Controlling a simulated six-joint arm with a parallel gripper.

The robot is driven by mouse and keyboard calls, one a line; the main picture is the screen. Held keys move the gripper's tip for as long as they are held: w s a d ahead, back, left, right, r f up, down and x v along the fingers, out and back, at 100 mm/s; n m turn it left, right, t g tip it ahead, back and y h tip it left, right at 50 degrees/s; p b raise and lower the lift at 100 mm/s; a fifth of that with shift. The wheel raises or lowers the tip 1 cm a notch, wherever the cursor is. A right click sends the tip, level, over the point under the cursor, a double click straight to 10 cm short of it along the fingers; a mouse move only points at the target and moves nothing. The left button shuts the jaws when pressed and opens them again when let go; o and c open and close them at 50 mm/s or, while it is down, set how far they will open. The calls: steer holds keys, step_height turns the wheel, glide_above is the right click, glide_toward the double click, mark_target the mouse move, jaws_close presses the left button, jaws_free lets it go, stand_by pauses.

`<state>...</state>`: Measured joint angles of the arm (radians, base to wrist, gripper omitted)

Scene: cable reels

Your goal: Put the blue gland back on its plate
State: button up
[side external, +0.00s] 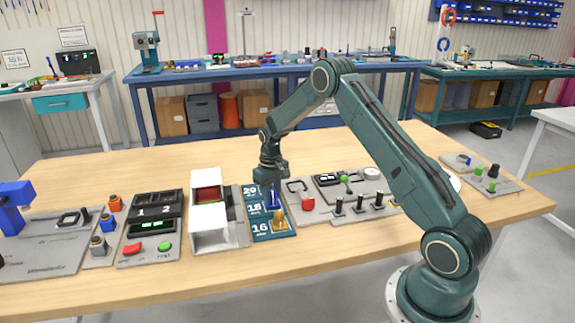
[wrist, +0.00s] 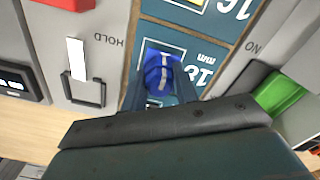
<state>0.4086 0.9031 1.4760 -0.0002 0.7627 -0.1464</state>
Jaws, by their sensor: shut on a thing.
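The blue gland (side external: 273,201) is between the fingers of my gripper (side external: 271,188), which is shut on it. In the wrist view the gland (wrist: 160,72) shows between the two fingertips (wrist: 160,90), over the panel marked 18 mm. The dark teal plate (side external: 259,236) carries the marks 20, 18 and 16, one above the other. In the wrist view the plate (wrist: 205,48) lies under the gland. Whether the gland touches the plate or hangs just above it I cannot tell. A brass-yellow gland (side external: 279,222) stands by the 16 mark.
A white and grey box with a red inside (side external: 207,200) stands close left of the plate. A panel with a red block (side external: 307,203) and a handle lies close right. Several black upright posts (side external: 359,204) stand further right. The wooden table's front strip (side external: 200,275) is clear.

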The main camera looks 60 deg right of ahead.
steer(key=shift+f, duration=0.3)
steer(key=o, duration=1)
steer(key=shift+o, duration=0.2)
steer(key=shift+r, duration=0.15)
step_height(320, 180, up, 8)
steer(key=shift+f, duration=0.15)
